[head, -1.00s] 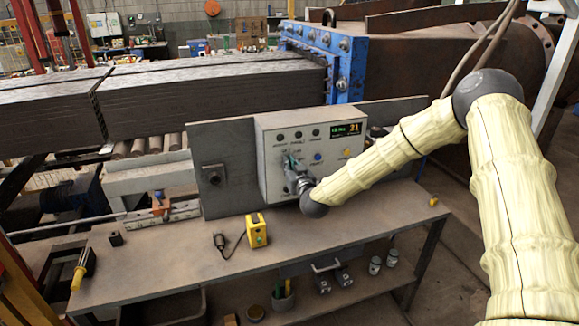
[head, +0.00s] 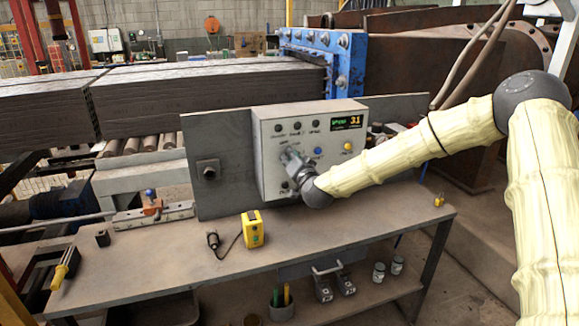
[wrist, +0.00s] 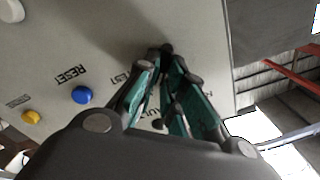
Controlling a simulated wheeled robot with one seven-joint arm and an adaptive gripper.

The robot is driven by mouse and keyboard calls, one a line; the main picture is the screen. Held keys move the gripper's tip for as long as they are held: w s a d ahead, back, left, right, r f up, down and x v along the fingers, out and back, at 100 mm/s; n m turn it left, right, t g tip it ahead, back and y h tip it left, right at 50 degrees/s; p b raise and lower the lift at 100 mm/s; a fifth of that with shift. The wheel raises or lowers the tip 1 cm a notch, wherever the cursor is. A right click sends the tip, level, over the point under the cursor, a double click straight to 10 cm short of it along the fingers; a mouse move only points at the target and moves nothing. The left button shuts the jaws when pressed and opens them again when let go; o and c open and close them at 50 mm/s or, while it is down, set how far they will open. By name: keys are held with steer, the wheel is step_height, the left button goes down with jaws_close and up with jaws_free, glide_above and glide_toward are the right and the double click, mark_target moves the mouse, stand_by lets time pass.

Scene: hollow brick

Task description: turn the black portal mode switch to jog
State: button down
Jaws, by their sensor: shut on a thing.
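A pale grey control box (head: 263,135) stands on the workbench with lamps, buttons and a small display. My gripper (head: 287,157) is at the lower left of its front face, and it hides the black portal mode switch in the head view. In the wrist view my gripper's teal fingers (wrist: 167,58) converge against the panel, shut around a small dark knob (wrist: 167,48), which appears to be the switch. Only a bit of it shows between the fingertips. Its pointer and the jog mark cannot be made out.
A blue button (wrist: 82,95) marked RESET and a yellow button (wrist: 32,117) sit beside my fingers. A yellow device (head: 252,229) with a cable stands on the workbench (head: 180,265) before the box. The bench front is otherwise largely clear.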

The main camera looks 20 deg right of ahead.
steer(key=shift+d+m+b, duration=0.1)
steer(key=shift+m+b, duration=0.35)
steer(key=shift+m, duration=0.15)
steer(key=c, duration=1.5)
jaws_free()
steer(key=s, duration=1.2)
steer(key=shift+d, duration=0.25)
